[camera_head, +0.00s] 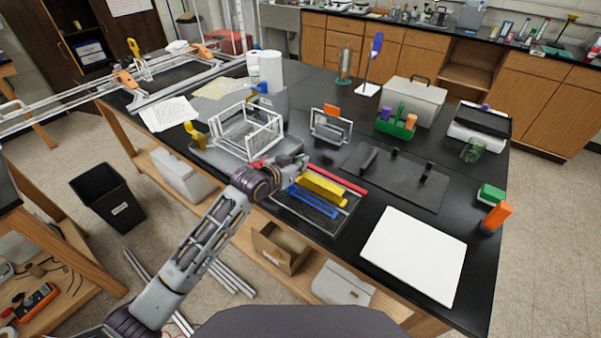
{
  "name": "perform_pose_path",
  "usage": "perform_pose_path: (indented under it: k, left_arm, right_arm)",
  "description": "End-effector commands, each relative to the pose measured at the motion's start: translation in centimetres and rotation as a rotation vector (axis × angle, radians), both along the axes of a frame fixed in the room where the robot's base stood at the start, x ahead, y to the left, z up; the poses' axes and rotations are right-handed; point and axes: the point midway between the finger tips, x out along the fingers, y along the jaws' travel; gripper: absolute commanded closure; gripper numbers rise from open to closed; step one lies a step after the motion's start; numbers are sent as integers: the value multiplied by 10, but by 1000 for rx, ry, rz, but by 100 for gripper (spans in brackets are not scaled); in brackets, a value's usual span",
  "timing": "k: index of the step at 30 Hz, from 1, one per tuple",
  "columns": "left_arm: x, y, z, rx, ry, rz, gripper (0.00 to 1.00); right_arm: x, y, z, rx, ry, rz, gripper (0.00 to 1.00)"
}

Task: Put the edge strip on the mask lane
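Red (338,180), yellow (322,188) and blue (314,202) strips lie side by side, slanting, at a dark tray (338,222) on the black table. I cannot tell which of them is the edge strip, nor which part is the mask lane. My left gripper (292,176) is at the tray's left end, close to the yellow and blue strips' near ends. Its fingers are small and partly hidden by the wrist, so I cannot tell whether it is open or touches a strip. My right gripper is not in view.
A wire-like extrusion frame (249,132) on a grey base stands just behind my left wrist. A dark plate with black uprights (398,178) lies right of the strips. A white board (415,254) lies at the front right. A green caddy (396,127) stands farther back.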

Motion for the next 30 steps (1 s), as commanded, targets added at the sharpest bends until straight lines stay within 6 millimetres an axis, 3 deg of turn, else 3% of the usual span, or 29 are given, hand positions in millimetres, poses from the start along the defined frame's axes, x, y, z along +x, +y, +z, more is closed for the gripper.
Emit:
perform_pose_path:
  k: [5, 15, 21, 30]
  left_arm:
    - [0, 0, -5, 0, 2, 0, 100]
    - [0, 0, -36, 0, 1, 0, 100]
    - [0, 0, -37, -1, -1, 0, 100]
    - [0, 0, -41, 0, 0, 0, 100]
  right_arm:
    - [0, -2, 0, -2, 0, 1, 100]
    - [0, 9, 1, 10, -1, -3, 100]
    - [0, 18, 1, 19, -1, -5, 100]
    - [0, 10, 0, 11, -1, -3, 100]
